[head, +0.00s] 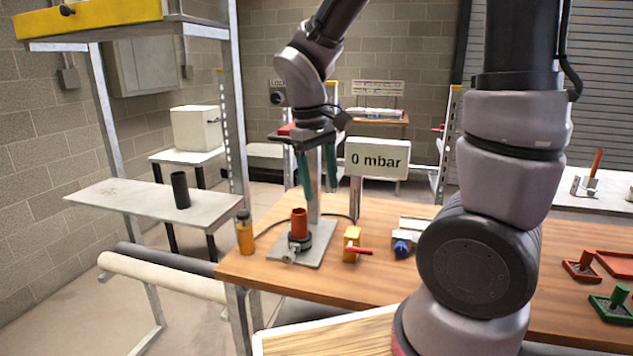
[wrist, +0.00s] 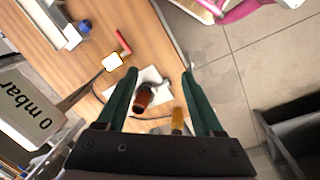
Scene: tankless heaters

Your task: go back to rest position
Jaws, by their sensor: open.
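My gripper (head: 303,172) hangs above the wooden workbench in the head view, with its two green fingers pointing down, apart and empty. In the wrist view my gripper (wrist: 160,80) shows its fingers spread, with nothing held between them. Below it a red-brown cylinder (head: 299,223) stands upright in a dark clamp on a grey base plate (head: 318,250). The cylinder also shows between the fingers in the wrist view (wrist: 143,98), apart from them.
A "0 mbar" display (head: 377,159) stands just right of my gripper. A yellow block with a red lever (head: 352,243), an amber bottle (head: 245,233) and a blue-ended fitting (head: 403,247) sit on the bench (head: 450,212). A shelf with a black cylinder (head: 180,190) is at left.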

